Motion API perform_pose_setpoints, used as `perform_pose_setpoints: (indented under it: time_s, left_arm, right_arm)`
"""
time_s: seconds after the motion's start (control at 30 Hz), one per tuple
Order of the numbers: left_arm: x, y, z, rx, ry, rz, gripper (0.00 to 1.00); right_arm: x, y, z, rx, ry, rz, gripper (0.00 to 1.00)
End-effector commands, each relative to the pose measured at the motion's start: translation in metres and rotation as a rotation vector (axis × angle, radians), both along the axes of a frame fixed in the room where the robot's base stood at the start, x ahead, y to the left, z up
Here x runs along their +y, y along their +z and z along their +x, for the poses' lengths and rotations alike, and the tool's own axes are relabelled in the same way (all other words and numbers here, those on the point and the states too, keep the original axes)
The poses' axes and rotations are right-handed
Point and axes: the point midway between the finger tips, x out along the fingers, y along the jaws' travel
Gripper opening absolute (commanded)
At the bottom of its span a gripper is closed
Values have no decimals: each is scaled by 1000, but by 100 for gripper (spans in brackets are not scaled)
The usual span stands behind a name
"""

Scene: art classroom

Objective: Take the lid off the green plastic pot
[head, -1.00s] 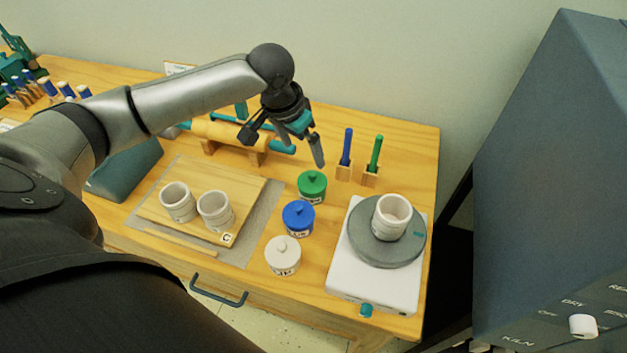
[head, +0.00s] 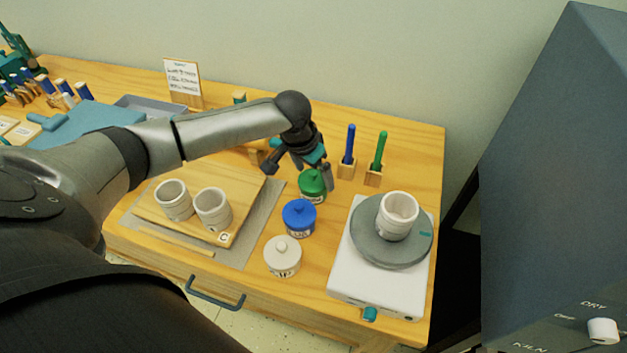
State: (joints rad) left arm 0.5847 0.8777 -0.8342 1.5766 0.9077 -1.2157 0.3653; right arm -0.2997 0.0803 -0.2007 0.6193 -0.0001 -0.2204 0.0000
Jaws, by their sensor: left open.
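The green plastic pot (head: 311,197) stands upright on the wooden table, with its green knobbed lid (head: 311,180) on top. My left gripper (head: 300,178) is open just above and around the lid, its fingers on either side of it in the picture. The fingers partly hide the lid's upper edge. I cannot tell whether they touch it. My right gripper is not in view.
A blue lidded pot (head: 299,219) and a white lidded pot (head: 282,257) stand in front of the green one. Blue (head: 348,150) and green (head: 378,157) tools in wooden holders stand behind right. A wheel (head: 372,243) bearing a cup (head: 397,215) is at right.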

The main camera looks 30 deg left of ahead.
Motion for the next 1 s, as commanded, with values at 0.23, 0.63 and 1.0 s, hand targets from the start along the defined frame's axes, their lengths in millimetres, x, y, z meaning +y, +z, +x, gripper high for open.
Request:
perform_pose_setpoints:
  time_s: [0.23, 0.63, 1.0]
  left_arm:
    - [0, 1, 0, 0, 0, 0, 83]
    - [0, 1, 0, 0, 0, 0, 38]
    - [0, 8, 0, -1, 0, 0, 37]
  right_arm:
    - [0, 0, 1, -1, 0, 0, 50]
    - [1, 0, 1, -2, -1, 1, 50]
    - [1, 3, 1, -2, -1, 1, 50]
